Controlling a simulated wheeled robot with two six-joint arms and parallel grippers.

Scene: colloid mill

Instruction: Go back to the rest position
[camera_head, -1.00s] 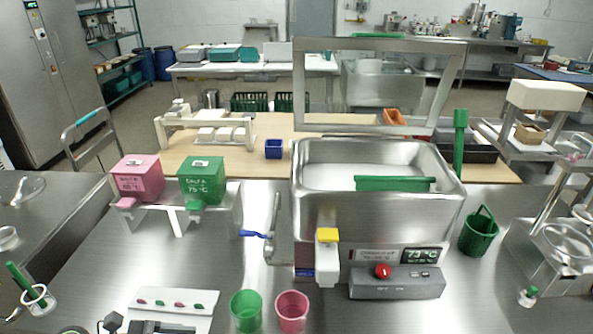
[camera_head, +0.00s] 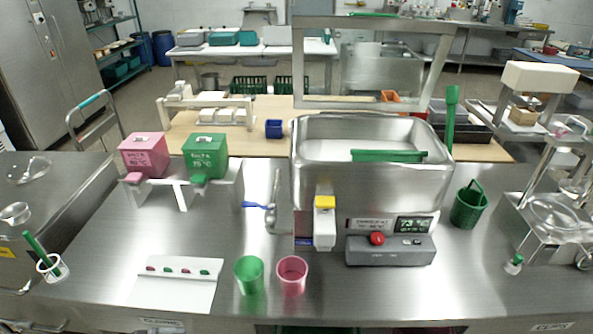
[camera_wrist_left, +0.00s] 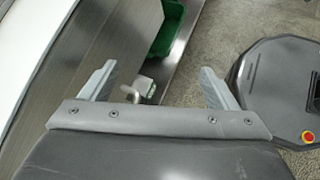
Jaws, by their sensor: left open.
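My left gripper (camera_wrist_left: 155,85) shows in the left wrist view with its two grey fingers wide apart and nothing between them. Beyond the fingers are a steel surface, part of a green container (camera_wrist_left: 167,28) and the grey floor. My left gripper is not in the head view, and my right gripper is in neither view. In the head view the steel mill (camera_head: 370,180) stands on the steel table, with a grey control box (camera_head: 390,250) bearing a red button in front of it.
A green cup (camera_head: 249,275) and a pink cup (camera_head: 292,275) stand near the table's front. Pink (camera_head: 143,155) and green (camera_head: 205,156) dispensers stand at left, a green basket (camera_head: 469,205) right of the mill. A white board (camera_head: 175,283) lies front left. The table's front edge is clear.

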